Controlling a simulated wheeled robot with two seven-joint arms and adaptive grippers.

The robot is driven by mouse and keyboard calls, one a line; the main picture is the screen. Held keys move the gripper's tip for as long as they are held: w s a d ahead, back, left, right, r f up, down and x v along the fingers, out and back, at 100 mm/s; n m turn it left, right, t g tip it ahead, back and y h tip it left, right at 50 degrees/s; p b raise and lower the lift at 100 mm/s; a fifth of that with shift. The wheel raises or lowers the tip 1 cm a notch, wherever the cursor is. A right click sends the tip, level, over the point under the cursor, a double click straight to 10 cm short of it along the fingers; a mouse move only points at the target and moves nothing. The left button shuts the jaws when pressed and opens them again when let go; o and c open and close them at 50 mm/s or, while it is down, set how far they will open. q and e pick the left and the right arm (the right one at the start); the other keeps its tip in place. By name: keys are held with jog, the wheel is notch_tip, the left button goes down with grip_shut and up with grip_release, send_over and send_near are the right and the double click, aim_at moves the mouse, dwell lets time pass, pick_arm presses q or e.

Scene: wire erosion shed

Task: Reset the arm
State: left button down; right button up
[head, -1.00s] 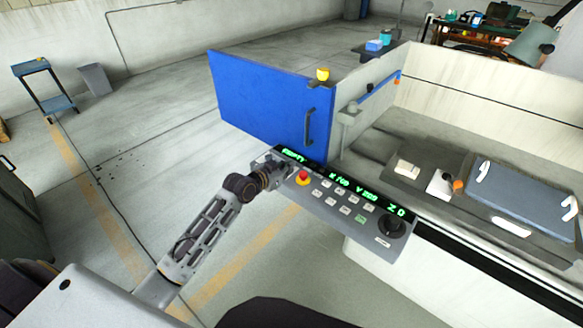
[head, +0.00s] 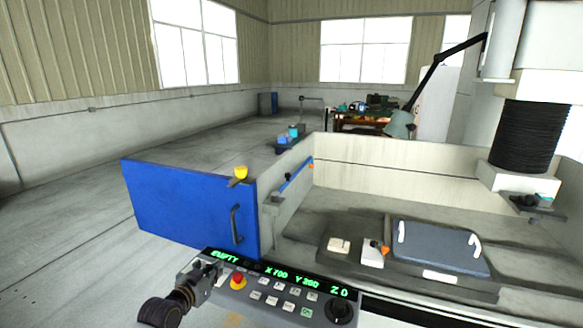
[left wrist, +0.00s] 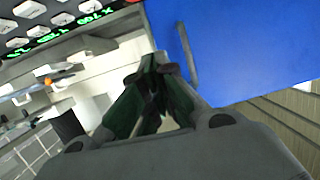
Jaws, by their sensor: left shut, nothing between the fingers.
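My left gripper (head: 207,274) is at the left end of the control panel (head: 271,276) in the head view, close to its edge; I cannot tell whether they touch. The left wrist view shows its dark fingers (left wrist: 153,68) drawn together with nothing held. In that view the panel's buttons and green display are at the upper left and the open blue door (left wrist: 235,50) is at the upper right. My left arm enters at the lower edge of the head view, mostly cut off. My right gripper is in neither view.
The blue door (head: 185,203) with a dark handle stands open behind the panel. A red emergency button (head: 238,281) sits near my gripper. The machine tank holds a blue-grey plate (head: 440,247) and small blocks. The floor to the left is clear.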

pick_arm(q)
jog(key=s+a+f+n+g+y, duration=0.15)
jog(key=a+f, duration=0.25)
jog(key=f, duration=0.6)
jog(key=s+a+f+g+y, duration=0.15)
jog(key=a+f, duration=0.25)
jog(key=f, duration=0.6)
jog(key=s+a+f+y, duration=0.15)
jog(key=a+f, duration=0.25)
jog(key=f, duration=0.6)
jog(key=s+a+f+g, duration=0.1)
jog(key=s+f+g, duration=0.2)
jog(key=s+f, duration=0.75)
jog(key=s+d+f+g, duration=0.1)
jog(key=s+f+g, duration=0.1)
jog(key=s+f, duration=0.85)
jog(key=s+d+f+g, duration=0.2)
jog(key=s+f, duration=0.6)
jog(key=s, duration=0.5)
jog(key=s+d+f+g, duration=0.1)
jog(key=s+d, duration=0.3)
jog(key=s, duration=0.5)
jog(key=s+d+f+g, duration=0.2)
jog(key=s+d+f, duration=0.1)
jog(key=s, duration=0.7)
jog(key=shift+s+d+f, duration=0.2)
jog(key=shift+d+f, duration=0.15)
jog(key=shift+d, duration=0.4)
